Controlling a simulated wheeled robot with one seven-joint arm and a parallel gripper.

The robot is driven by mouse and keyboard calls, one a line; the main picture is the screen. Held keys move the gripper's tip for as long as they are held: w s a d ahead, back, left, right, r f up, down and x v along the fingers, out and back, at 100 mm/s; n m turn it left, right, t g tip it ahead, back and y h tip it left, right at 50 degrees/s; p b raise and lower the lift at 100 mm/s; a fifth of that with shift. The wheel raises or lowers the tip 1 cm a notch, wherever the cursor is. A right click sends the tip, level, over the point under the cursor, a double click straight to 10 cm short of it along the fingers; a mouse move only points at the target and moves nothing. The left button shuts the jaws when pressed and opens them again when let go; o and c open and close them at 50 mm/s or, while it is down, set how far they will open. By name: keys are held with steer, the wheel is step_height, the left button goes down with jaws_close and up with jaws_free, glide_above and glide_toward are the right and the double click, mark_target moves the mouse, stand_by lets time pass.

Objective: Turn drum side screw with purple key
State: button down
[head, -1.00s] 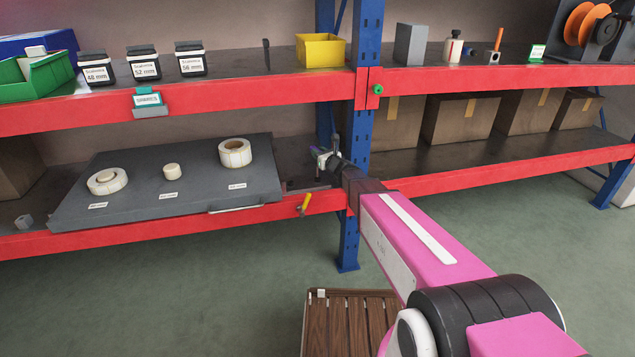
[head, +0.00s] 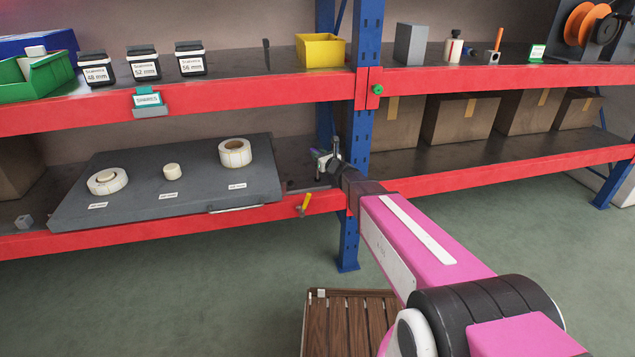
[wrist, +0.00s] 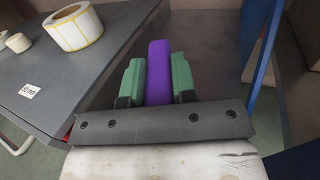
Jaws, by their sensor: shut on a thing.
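In the wrist view my gripper (wrist: 157,82) has its two green fingers closed on the sides of the purple key (wrist: 158,70). The key reaches a little past the fingertips. In the head view my gripper (head: 325,160) is small, on the lower shelf by the blue upright, right of the grey board. Most of the key is hidden there. I cannot make out the drum side screw or tell whether the key touches anything.
The grey board (head: 130,205) with several label rolls, such as the large roll (head: 235,153), lies left of my gripper. The blue upright (head: 350,235) stands close on its right. Black jars stand above.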

steer(key=shift+f, duration=0.3)
stand_by(0.4)
steer(key=shift+m+t+h, duration=0.5)
steer(key=shift+m+h, duration=0.1)
steer(key=shift+h, duration=0.2)
steer(key=shift+a+m+t+h, duration=0.1)
steer(key=shift+m+t+h, duration=0.3)
steer(key=shift+m+h, duration=0.3)
steer(key=shift+n+g+y, duration=0.3)
steer(key=shift+n+y, duration=0.3)
steer(key=shift+r, duration=0.2)
steer(key=shift+r, duration=0.95)
